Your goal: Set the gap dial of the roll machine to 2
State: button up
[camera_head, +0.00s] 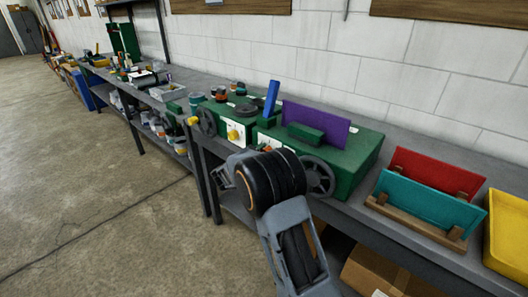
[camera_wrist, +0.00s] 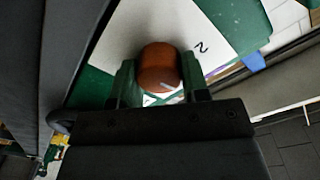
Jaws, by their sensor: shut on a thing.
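The gap dial is an orange-brown round knob (camera_wrist: 158,66) on a white plate (camera_wrist: 128,28) in the wrist view. A short pale line shows on the knob's lower right part. A "2" is printed on the plate to the right of the knob; the line does not appear to point at it. Other marks are partly hidden by my fingers. My gripper (camera_wrist: 157,84) is shut on the dial, one finger on each side. In the head view, my arm hides the gripper and most of the dial in front of the green roll machine (camera_head: 345,157), which has a purple sheet (camera_head: 315,124) standing on it.
A black handwheel (camera_head: 318,177) is close beside my wrist. Red (camera_head: 432,170) and teal (camera_head: 428,202) panels in a wooden rack and a yellow bin (camera_head: 508,235) are at the right. The floor left is clear.

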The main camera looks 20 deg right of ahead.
jog(key=n+p, duration=0.2)
jog(key=shift+r+n+p, duration=0.2)
jog(key=shift+n+p, duration=0.1)
jog(key=shift+n, duration=0.1)
jog(key=n+p, duration=0.3)
jog(key=shift+n, duration=0.3)
jog(key=shift+f+n+p, duration=0.15)
jog(key=shift+n+p, duration=0.6)
jog(key=shift+n, duration=0.35)
jog(key=shift+f+n+p, duration=0.1)
jog(key=shift+n+p, duration=0.65)
jog(key=shift+n, duration=0.35)
jog(key=o, duration=0.9)
jog(key=shift+a, duration=0.15)
jog(key=b+v, duration=0.2)
jog(key=v, duration=1.1)
jog(key=shift+s+a+f, duration=0.15)
jog(key=shift+s+a, duration=0.05)
